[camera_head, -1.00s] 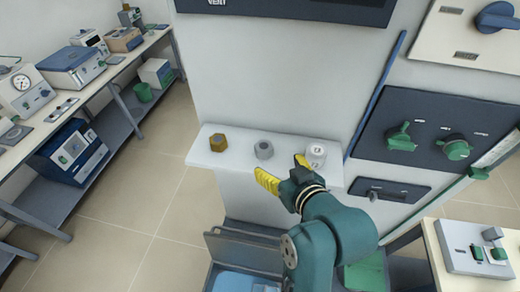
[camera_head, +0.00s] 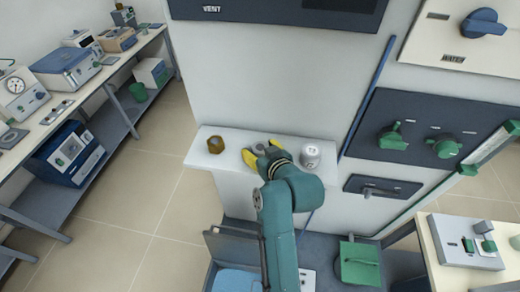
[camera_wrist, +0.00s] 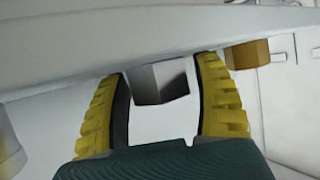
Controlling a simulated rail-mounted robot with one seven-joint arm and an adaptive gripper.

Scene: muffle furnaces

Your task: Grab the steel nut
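The steel nut (camera_wrist: 160,82) is a grey, faceted piece at the shelf edge. In the wrist view it shows between the two yellow fingertips of my gripper (camera_wrist: 163,75), with a narrow gap on each side. My gripper is open and holds nothing. In the head view my gripper (camera_head: 262,151) is over the middle of the shelf, around the steel nut (camera_head: 260,148), and hides much of it. How deep the nut sits between the fingers I cannot tell.
A brass nut (camera_head: 216,144) stands on the shelf (camera_head: 203,159) to the left; it also shows in the wrist view (camera_wrist: 246,54). A white cylindrical piece (camera_head: 311,156) stands close to the right of my gripper. The furnace wall (camera_head: 270,85) rises behind the shelf.

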